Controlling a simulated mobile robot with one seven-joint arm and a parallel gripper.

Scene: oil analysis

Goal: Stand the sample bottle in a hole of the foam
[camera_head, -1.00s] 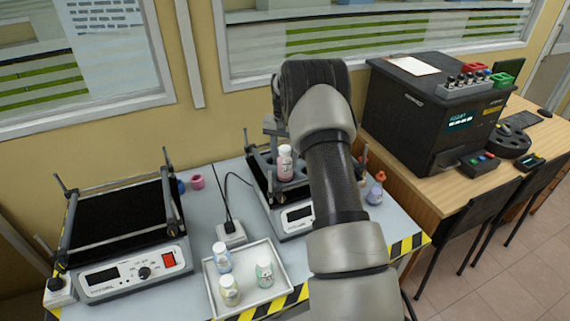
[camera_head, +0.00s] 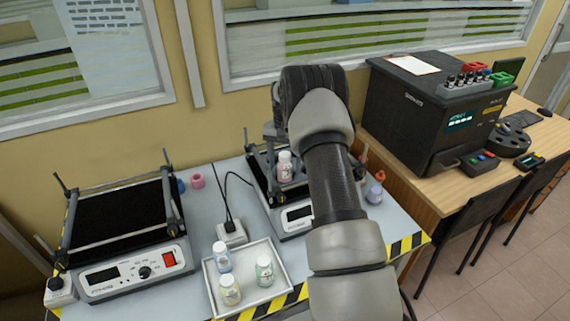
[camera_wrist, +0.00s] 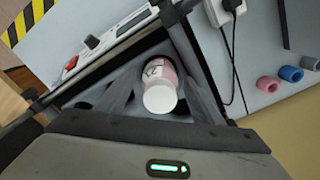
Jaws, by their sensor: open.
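The sample bottle (camera_head: 285,168), pink with a white cap, stands upright on the middle shaker (camera_head: 295,216). In the wrist view the bottle (camera_wrist: 161,88) is between the two spread fingers of my gripper (camera_wrist: 160,95), with a gap visible on both sides. Its base is hidden, so I cannot tell how deep it sits. Dark holes show beside it in the grey foam on the shaker. In the head view my arm covers the right part of this shaker and most of the gripper.
A white tray (camera_head: 211,282) with three bottles stands in front. Another shaker (camera_head: 130,262) with a black platform is at left. A power strip (camera_head: 232,236) and cable lie between. A purple flask (camera_head: 375,194) is right of my arm. A black analyser (camera_head: 420,115) stands on the wooden desk.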

